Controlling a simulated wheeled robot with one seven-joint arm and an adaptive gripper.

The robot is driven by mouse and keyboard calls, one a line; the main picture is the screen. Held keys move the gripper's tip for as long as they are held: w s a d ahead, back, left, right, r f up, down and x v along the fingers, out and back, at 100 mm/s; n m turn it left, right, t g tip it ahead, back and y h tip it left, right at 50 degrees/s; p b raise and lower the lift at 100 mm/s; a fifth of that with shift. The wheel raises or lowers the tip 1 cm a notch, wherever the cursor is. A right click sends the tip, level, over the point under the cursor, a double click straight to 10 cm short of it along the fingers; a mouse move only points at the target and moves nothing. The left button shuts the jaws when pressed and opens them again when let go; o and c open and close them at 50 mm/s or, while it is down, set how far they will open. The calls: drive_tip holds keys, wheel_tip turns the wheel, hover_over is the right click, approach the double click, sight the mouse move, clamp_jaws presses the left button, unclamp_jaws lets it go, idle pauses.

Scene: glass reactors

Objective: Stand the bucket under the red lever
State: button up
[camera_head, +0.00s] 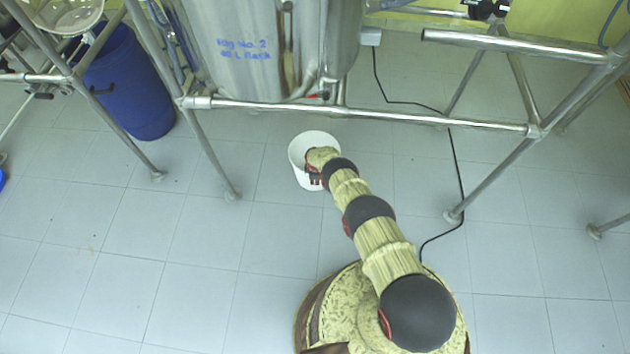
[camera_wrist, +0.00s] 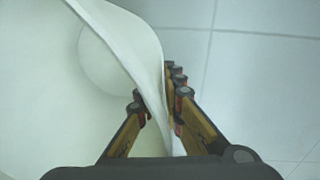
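The white bucket (camera_head: 298,171) stands upright, on or just above the tiled floor, in front of the steel frame. The small red lever (camera_head: 316,97) is at the bottom of the steel reactor, behind the bucket in the head view. My gripper (camera_head: 314,172) reaches down at the bucket's near side. In the wrist view my gripper (camera_wrist: 160,102) has one finger inside the bucket (camera_wrist: 120,40) and one outside. The bucket wall is pinched between them. The head view shows the fingertips poorly.
A horizontal frame bar (camera_head: 370,112) runs between the bucket and the reactor (camera_head: 265,45). Frame legs stand left and right. A blue barrel (camera_head: 130,85) is at the left. A black cable (camera_head: 455,165) lies on the floor at right. The floor left of the bucket is clear.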

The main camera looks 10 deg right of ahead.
drive_tip(key=shift+o, duration=1.4)
drive_tip(key=shift+r, duration=0.1)
drive_tip(key=r+p, duration=0.2)
drive_tip(key=r, duration=0.2)
drive_tip(key=s+r+p, duration=0.1)
drive_tip(key=r+p, duration=0.1)
drive_tip(key=r, duration=0.2)
drive_tip(key=r+p, duration=0.2)
drive_tip(key=r, duration=0.2)
drive_tip(key=shift+s+a, duration=0.2)
